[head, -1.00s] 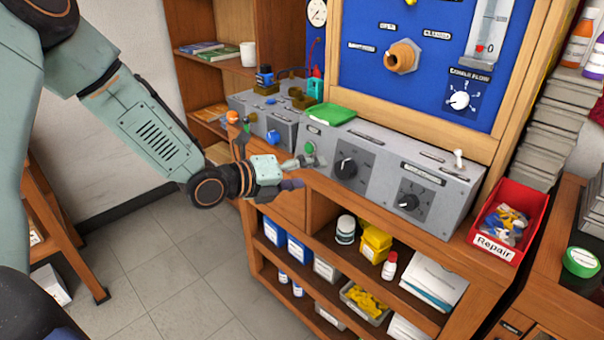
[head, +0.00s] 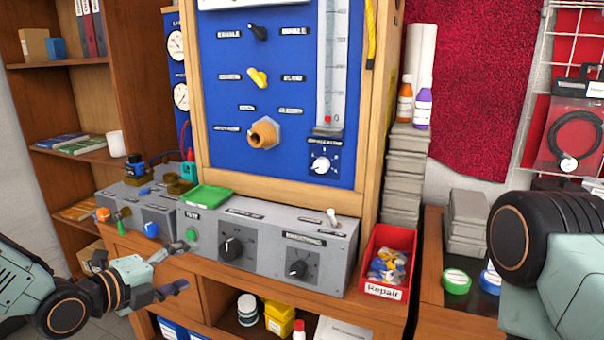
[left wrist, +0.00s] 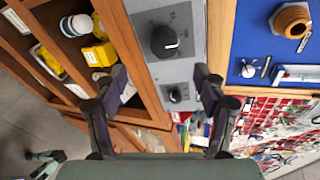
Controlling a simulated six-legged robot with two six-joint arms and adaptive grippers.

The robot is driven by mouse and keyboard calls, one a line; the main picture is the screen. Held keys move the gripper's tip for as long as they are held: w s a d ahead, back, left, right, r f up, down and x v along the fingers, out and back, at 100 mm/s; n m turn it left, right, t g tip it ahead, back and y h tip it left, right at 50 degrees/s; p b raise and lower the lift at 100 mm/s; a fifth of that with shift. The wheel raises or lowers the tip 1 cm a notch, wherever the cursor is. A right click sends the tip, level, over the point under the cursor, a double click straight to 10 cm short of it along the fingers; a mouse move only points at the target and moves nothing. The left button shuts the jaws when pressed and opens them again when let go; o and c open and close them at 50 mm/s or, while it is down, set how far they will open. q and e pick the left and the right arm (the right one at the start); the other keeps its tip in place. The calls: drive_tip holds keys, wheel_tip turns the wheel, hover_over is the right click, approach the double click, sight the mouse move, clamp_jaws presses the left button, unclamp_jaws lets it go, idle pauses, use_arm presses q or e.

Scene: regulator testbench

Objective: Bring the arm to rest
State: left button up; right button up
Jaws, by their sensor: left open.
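My left gripper (head: 178,267) is at the lower left of the head view, in front of the grey control box (head: 263,251). It also shows in the left wrist view (left wrist: 160,76), where its two fingers are spread apart with nothing between them. Beyond the fingers are a large black knob (left wrist: 165,41) and a smaller black knob (left wrist: 176,95) on the box's front. The gripper looks apart from the box. In the head view, part of my right arm (head: 560,260) shows at the right edge; its gripper is out of the frame.
A red Repair bin (head: 388,236) stands right of the control box. A green tray (head: 206,196) lies on top of the box. The blue panel (head: 228,110) rises behind. Shelves below hold yellow containers (head: 279,317) and bottles. Open floor shows at the lower left in the left wrist view.

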use_arm(q)
drive_tip(key=s+d+f+n+g+y, duration=0.1)
drive_tip(key=s+f+n+g+y, duration=0.1)
drive_tip(key=s+f+n, duration=0.7)
drive_tip(key=s+d+f+n+g+y, duration=0.1)
drive_tip(key=s+f+n+g+y, duration=0.15)
drive_tip(key=f+n, duration=0.65)
drive_tip(key=s+f+n+g+y, duration=0.1)
drive_tip(key=s+f+n+g, duration=0.3)
drive_tip(key=s, duration=0.9)
drive_tip(key=s+f+n+g+y+b, duration=0.1)
drive_tip(key=s+f+n+g, duration=0.3)
drive_tip(key=s, duration=0.9)
drive_tip(key=shift+s+d+f, duration=0.15)
drive_tip(key=shift+d+f, duration=0.1)
drive_tip(key=shift+f, duration=0.6)
